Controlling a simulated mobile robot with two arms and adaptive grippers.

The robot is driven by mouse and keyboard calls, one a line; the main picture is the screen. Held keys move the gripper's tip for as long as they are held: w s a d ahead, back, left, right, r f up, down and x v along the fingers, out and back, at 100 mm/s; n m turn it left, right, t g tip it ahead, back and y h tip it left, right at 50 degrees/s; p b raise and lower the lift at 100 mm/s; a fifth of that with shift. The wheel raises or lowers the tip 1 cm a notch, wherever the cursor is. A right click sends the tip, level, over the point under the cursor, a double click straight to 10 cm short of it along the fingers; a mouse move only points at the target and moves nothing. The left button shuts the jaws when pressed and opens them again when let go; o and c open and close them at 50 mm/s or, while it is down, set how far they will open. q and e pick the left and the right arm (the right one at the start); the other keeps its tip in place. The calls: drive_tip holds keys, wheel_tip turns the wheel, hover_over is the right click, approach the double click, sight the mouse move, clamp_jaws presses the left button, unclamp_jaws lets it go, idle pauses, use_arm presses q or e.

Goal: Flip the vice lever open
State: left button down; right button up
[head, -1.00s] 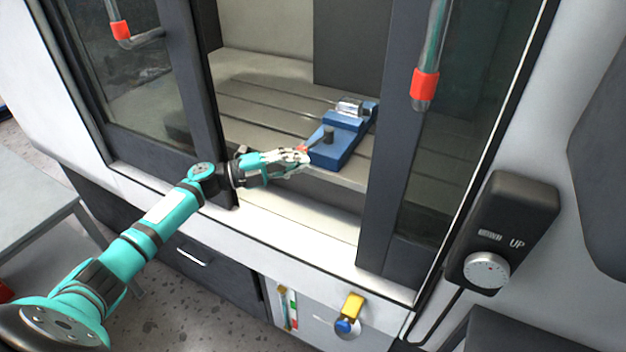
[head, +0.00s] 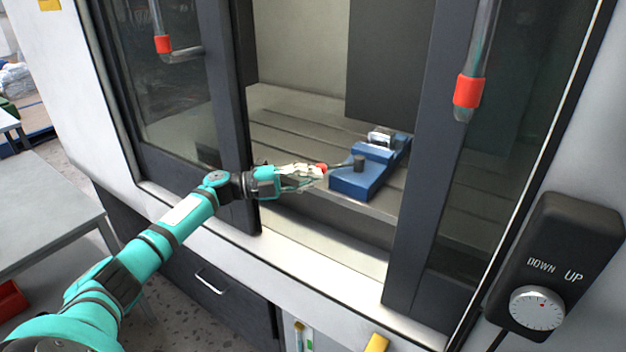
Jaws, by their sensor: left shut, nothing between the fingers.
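The blue vice (head: 358,182) sits on the slotted machine bed, inside the open gap between the two dark doors. A clear, shiny part (head: 381,138) is at its far end. The vice lever (head: 342,167) is a thin rod from a dark knob on the vice's near end towards the left, with a red tip (head: 321,170) at my fingers. My left gripper (head: 318,172) reaches in from the left through the gap. Its fingers are shut and hold nothing; they are right at the red tip, and I cannot tell whether they touch it. My right gripper is not in view.
The left door frame (head: 226,110) stands close beside my left wrist. The right door frame (head: 430,150) stands right of the vice. A black control box with a dial (head: 537,307) hangs at the right. A grey table (head: 45,215) is at the left.

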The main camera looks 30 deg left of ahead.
use_arm(q)
drive_tip(key=shift+w+a+r+t, duration=0.15)
drive_tip(key=shift+a+r+t, duration=0.15)
drive_tip(key=shift+a, duration=0.25)
drive_tip(key=shift+a, duration=0.1)
wheel_tip(320, 180, up, 10)
drive_tip(key=shift+d, duration=0.4)
drive_tip(key=shift+f, duration=0.1)
